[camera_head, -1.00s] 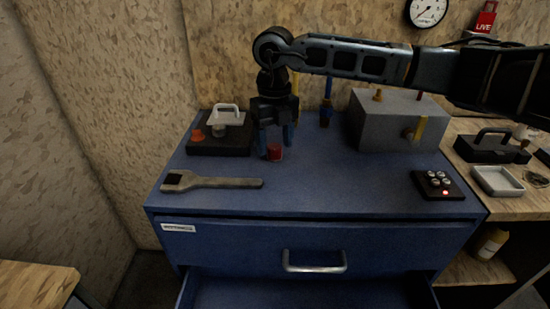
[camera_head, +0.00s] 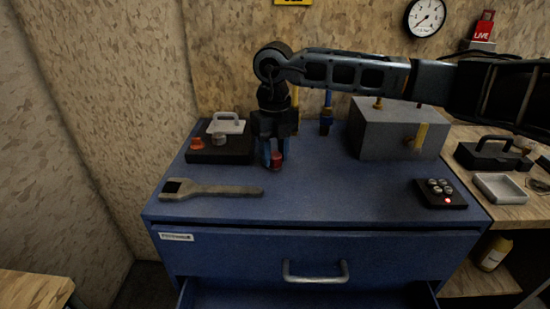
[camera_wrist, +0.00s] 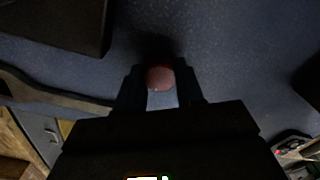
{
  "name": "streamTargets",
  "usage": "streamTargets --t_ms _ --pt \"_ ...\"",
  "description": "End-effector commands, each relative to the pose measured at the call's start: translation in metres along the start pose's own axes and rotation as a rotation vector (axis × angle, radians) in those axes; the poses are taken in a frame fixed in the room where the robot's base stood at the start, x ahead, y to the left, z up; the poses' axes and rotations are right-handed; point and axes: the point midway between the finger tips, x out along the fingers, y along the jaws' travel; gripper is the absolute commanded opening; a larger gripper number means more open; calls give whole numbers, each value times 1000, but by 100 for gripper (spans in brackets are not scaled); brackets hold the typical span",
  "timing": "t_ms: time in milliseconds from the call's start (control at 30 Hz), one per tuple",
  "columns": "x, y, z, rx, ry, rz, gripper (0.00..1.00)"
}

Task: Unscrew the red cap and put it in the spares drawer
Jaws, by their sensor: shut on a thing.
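The small red cap (camera_head: 277,162) is on or just above the blue cabinet top (camera_head: 330,190), behind the wrench. My gripper (camera_head: 275,155) points down with its fingers on either side of the cap, shut on it. In the wrist view the cap (camera_wrist: 160,78) shows as a round reddish top between the fingertips. What lies under the cap is hidden. The cabinet's top drawer (camera_head: 240,255) is closed, with a label too small to read. Below it a drawer (camera_head: 310,298) stands open, its inside partly in view.
A grey wrench (camera_head: 225,191) lies in front of the gripper. A black block with an orange knob (camera_head: 197,144) stands left, a grey box (camera_head: 400,130) right. A button panel (camera_head: 440,193) with a lit red light is at the right front. The middle front is clear.

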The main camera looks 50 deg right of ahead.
Motion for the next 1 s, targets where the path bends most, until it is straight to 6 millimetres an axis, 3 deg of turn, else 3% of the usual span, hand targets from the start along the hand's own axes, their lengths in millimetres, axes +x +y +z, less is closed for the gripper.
streamTargets --t_ms 67,100,433,567,1000 --pt "0 0 0 0 0 0 3" --pt "0 0 0 0 0 0 36" --pt "0 0 0 0 0 0 6" --pt "2 0 0 -45 -2 -2 5" --pt "3 -1 1 -617 -2 -3 5"
